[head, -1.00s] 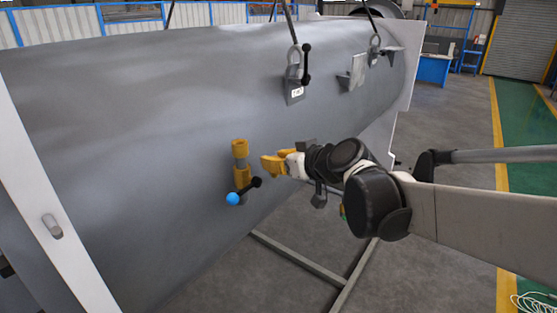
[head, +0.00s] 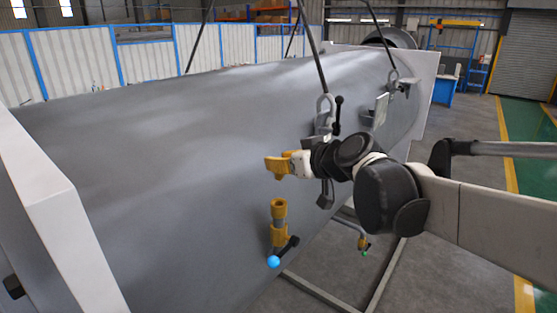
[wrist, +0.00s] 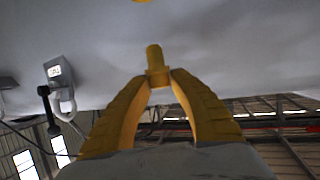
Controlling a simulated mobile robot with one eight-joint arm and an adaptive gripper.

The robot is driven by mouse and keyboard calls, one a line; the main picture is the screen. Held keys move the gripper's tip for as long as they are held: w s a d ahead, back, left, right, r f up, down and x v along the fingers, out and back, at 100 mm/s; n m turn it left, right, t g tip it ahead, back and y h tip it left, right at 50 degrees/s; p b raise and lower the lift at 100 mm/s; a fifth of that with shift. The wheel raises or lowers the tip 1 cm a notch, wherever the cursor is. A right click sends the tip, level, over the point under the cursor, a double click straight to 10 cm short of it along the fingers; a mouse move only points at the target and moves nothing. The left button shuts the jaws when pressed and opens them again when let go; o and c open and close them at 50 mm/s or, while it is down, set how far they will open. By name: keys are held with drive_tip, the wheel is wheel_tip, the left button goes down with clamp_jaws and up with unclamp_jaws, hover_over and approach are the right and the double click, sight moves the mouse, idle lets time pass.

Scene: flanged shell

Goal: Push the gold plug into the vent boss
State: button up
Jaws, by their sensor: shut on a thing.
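The gold plug (wrist: 154,62) is a short stepped cylinder between my fingertips in the wrist view. My gripper (wrist: 157,82) is shut on its collared end, and its narrower end points away from the fingers. In the head view my gripper (head: 275,166) is above an upright gold fitting with an open top, which looks like the vent boss (head: 279,209). A clear gap separates them. The plug is hard to tell from the yellow fingers there. A gold edge, perhaps the boss, shows at the top of the wrist view (wrist: 141,1).
A lifting shackle and lock (head: 325,120) stand close behind my wrist. Another small fitting (head: 362,240) is lower right.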

sight(279, 180)
drive_tip(key=shift+f+b, duration=2.2)
drive_tip(key=shift+f, duration=0.75)
drive_tip(key=shift+f+b, duration=1.75)
drive_tip(key=shift+f, duration=0.25)
drive_tip(key=o, duration=1.1)
drive_tip(key=v, duration=1.2)
drive_tip(key=shift+f, duration=0.1)
